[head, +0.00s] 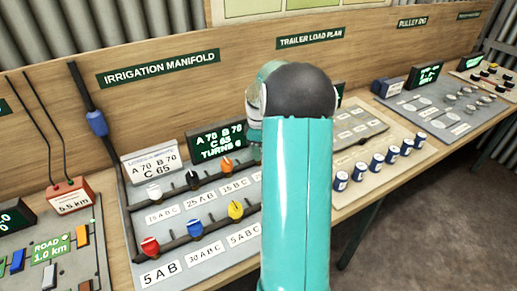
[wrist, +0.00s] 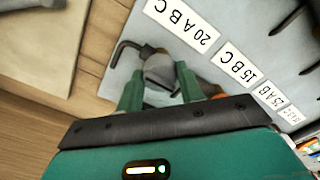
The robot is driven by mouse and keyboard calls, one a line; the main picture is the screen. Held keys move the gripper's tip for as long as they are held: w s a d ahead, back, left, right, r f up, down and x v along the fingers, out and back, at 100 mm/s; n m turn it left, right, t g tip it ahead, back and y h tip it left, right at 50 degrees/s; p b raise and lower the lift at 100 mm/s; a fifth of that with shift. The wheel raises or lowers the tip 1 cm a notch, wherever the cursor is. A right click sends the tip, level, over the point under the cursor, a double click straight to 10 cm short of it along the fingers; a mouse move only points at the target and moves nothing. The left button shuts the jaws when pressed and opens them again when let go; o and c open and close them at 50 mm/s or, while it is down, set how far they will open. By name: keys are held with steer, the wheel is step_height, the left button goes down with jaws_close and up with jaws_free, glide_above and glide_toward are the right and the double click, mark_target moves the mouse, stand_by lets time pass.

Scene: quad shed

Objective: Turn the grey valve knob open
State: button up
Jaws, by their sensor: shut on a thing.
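The grey valve knob (wrist: 160,72) shows in the wrist view, between the two green fingers of my gripper (wrist: 159,84). My gripper is shut on it. The fingers and dark palm cover part of the knob, so its turned angle is hard to tell. A label reading 20 A B C (wrist: 183,22) lies beside it on the panel. In the head view my teal arm hides the grey knob and the fingers. The irrigation manifold display (head: 218,140) reads A 70, B 70, C 65 and TURNS, with the last digit partly unclear.
On the manifold panel stand a red knob (head: 150,246), a blue knob (head: 195,228), a yellow knob (head: 235,210) and an orange knob (head: 227,163), close to my arm. Several blue-and-white cylinders (head: 374,164) stand to the right. Open floor (head: 425,215) lies in front of the bench.

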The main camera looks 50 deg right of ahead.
steer(key=o, duration=1)
steer(key=shift+r, duration=0.1)
step_height(320, 180, up, 14)
